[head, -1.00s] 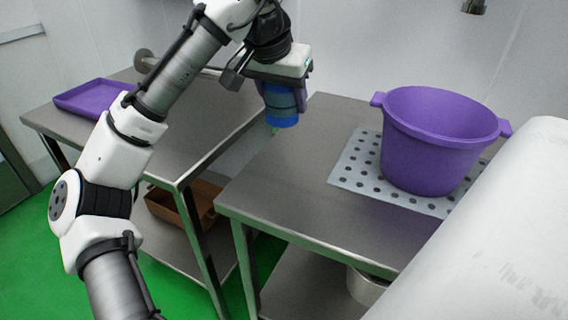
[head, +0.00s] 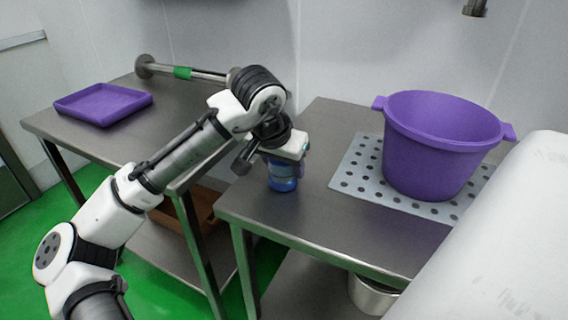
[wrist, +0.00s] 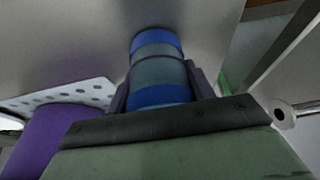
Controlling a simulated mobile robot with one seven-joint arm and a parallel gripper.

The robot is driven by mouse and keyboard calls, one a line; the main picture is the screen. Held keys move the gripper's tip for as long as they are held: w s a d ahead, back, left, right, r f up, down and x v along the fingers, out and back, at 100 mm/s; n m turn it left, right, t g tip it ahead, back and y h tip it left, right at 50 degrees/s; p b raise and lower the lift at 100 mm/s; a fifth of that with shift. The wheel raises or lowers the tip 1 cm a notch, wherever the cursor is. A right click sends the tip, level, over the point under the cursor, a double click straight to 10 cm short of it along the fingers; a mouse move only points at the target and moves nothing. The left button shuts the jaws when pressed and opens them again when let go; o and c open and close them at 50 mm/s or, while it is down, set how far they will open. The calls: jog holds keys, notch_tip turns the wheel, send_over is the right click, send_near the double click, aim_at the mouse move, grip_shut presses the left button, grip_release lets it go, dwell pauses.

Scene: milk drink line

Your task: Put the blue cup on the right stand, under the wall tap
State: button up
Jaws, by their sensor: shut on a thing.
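The blue cup (head: 284,184), with a grey-blue band, is upright in my gripper (head: 286,170), over the left part of the right steel stand (head: 318,214). I cannot tell whether its base touches the steel. In the wrist view the cup (wrist: 158,62) sits between the dark fingers of my gripper (wrist: 158,88), which are shut on it. The wall tap (head: 475,8) shows at the top right, above the purple tub side. The stand carries a grey perforated mat (head: 350,178).
A large purple tub (head: 432,150) with two handles stands on the mat. The steel between cup and mat is bare. A white rounded body fills the lower right.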

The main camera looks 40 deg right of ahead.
jog(key=o, duration=1.2)
jog(key=shift+c, duration=0.2)
jog(key=v, duration=1.2)
jog(key=shift+r, duration=0.1)
